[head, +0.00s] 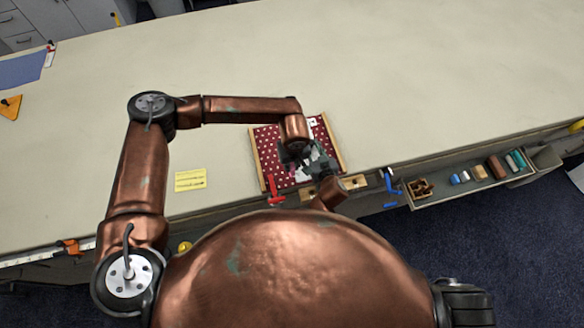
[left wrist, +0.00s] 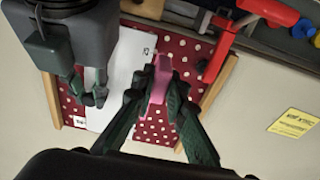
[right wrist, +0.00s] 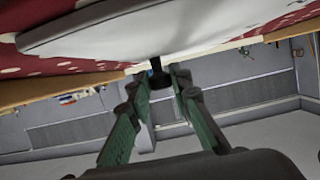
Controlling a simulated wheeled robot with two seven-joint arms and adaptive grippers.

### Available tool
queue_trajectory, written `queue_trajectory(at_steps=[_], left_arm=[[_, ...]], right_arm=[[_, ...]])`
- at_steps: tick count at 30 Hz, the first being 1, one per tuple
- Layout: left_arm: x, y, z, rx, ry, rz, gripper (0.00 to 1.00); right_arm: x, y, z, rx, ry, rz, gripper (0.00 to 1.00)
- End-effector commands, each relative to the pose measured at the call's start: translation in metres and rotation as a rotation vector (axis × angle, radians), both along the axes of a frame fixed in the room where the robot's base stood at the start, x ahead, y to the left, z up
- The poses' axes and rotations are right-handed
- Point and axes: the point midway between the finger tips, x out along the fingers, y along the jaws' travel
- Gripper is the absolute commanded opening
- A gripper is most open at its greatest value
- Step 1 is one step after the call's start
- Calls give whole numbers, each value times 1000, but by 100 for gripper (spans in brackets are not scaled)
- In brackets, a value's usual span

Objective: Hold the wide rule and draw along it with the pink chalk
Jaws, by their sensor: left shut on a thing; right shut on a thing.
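A red cloth with white dots (head: 268,145) lies between two wooden strips at the table's front edge. The wide rule (left wrist: 128,68) is a white plate lying on the cloth; the right wrist view shows its edge (right wrist: 100,30) with a dark knob. My right gripper (left wrist: 92,98) is shut on that knob (right wrist: 157,72). My left gripper (left wrist: 158,92) is shut on the pink chalk (left wrist: 159,78), beside the rule's edge over the dotted cloth. In the head view my left gripper (head: 312,166) covers much of the rule. Whether the chalk tip touches the cloth is hidden.
A red clamp (head: 272,188) stands at the cloth's front left corner, close to my left gripper. A blue clamp (head: 391,186) is to the right. A tray (head: 440,197) with coloured pieces hangs along the front edge. A yellow note (head: 190,180) lies left. The table behind is clear.

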Motion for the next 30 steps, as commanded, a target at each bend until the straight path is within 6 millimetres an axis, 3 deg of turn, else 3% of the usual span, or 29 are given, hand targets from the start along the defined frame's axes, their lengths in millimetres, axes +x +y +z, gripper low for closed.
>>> queue_trajectory(at_steps=[14,15,23,30], left_arm=[[0,0,2,0,0,0,0],[0,0,2,0,0,0,0],[0,0,2,0,0,0,0],[0,0,2,0,0,0,0]], right_arm=[[0,0,0,0,0,0,0],[0,0,0,0,0,0,21],[0,0,0,0,0,0,39],[0,0,0,0,0,0,39]])
